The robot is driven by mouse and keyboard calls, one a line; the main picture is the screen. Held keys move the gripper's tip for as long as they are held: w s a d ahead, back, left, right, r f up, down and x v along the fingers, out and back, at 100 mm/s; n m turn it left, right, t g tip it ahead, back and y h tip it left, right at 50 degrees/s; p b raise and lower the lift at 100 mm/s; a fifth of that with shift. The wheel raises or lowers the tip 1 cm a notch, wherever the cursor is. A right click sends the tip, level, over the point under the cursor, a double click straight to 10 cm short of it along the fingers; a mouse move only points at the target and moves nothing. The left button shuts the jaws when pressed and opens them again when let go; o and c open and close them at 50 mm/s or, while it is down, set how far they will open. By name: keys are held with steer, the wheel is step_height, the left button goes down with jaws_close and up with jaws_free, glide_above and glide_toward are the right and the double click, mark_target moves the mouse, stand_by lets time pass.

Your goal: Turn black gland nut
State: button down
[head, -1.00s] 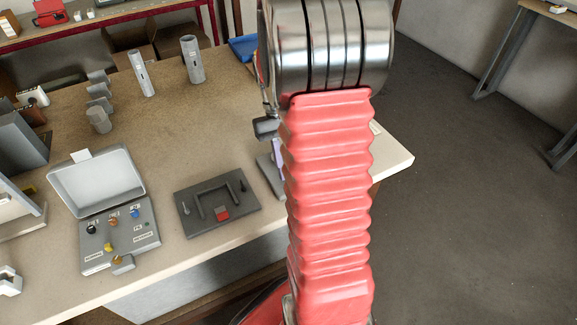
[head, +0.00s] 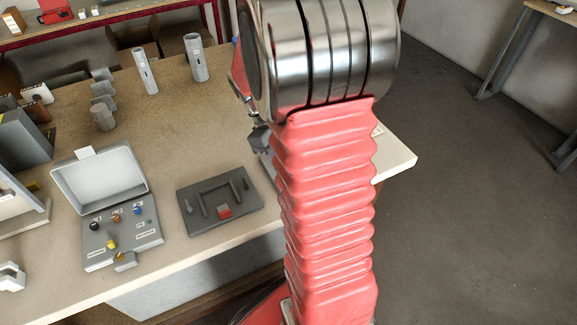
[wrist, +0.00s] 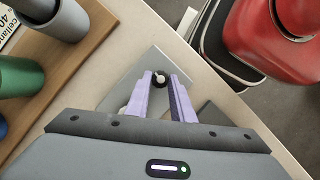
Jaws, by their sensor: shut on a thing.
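The black gland nut (wrist: 160,77) shows in the wrist view as a small dark ring with a pale centre. It stands over a grey plate (wrist: 133,74) near the bench edge. My gripper (wrist: 161,84) has its two lilac fingers on either side of the nut, shut on it. In the head view my gripper's dark housing (head: 260,138) shows only in part beside my red arm. The fingers and the nut are hidden there behind the arm.
On the bench (head: 165,145) are an open grey case (head: 120,235) with coloured knobs and a dark fixture plate (head: 215,205). Grey posts stand at the back. In the wrist view a wooden board (wrist: 75,85) carries several cylinders at left.

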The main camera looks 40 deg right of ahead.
steer(key=shift+w, duration=0.1)
stand_by(0.3)
steer(key=c, duration=1.5)
jaws_free()
steer(key=shift+c, duration=0.2)
steer(key=shift+r, duration=0.1)
steer(key=v, duration=1.3)
steer(key=shift+r, duration=0.25)
steer(key=shift+w+a, duration=0.1)
steer(key=shift+w, duration=0.05)
